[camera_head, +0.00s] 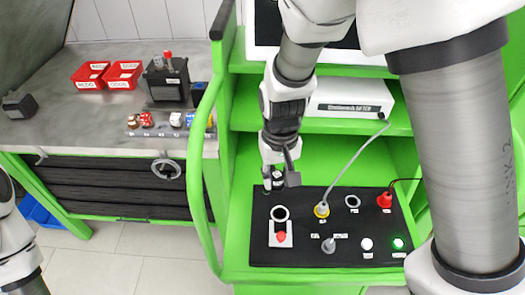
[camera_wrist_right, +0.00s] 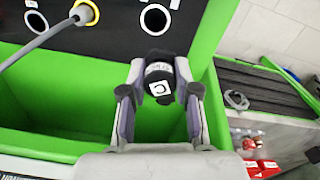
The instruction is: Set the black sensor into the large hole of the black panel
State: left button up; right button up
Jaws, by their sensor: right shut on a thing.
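The black sensor (camera_wrist_right: 159,84), a dark cylinder with a white tag marked C, is between the fingers of my right gripper (camera_wrist_right: 160,92), which is shut on it. In the head view my right gripper (camera_head: 279,172) hangs at the upper left edge of the black panel (camera_head: 310,245). The panel has a white-ringed hole (camera_head: 280,213) at its left and another ringed hole (camera_head: 352,201) farther right. In the wrist view the nearer hole (camera_wrist_right: 155,19) is empty and lies just beyond the sensor, which is apart from it. My left gripper is out of view.
A yellow-ringed socket (camera_head: 321,210) holds a grey cable plug, and a red plug (camera_head: 384,200) sits at the right. A red switch (camera_head: 281,237) is below the left hole. Red bins (camera_head: 91,75) stand on the left bench. A green frame post (camera_head: 205,150) rises beside the panel.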

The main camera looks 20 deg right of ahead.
jog(key=shift+f, duration=0.2)
jog(key=f+b, duration=0.1)
jog(key=b, duration=0.1)
jog(key=s+f+b, duration=0.1)
jog(key=f+b, duration=0.1)
jog(key=s+f+b, duration=0.1)
jog(key=f+b, duration=0.1)
jog(key=shift+f, duration=0.4)
jog(key=shift+s+d+f+b, duration=0.1)
jog(key=shift+s+f+b, duration=0.1)
jog(key=shift+f+b, duration=0.1)
jog(key=shift+s, duration=0.3)
jog(key=shift+w+f, duration=0.1)
jog(key=shift+w, duration=0.25)
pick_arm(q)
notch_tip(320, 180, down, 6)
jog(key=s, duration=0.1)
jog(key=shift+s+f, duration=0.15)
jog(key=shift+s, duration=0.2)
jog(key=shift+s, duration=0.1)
pick_arm(e)
jog(key=shift+s, duration=0.25)
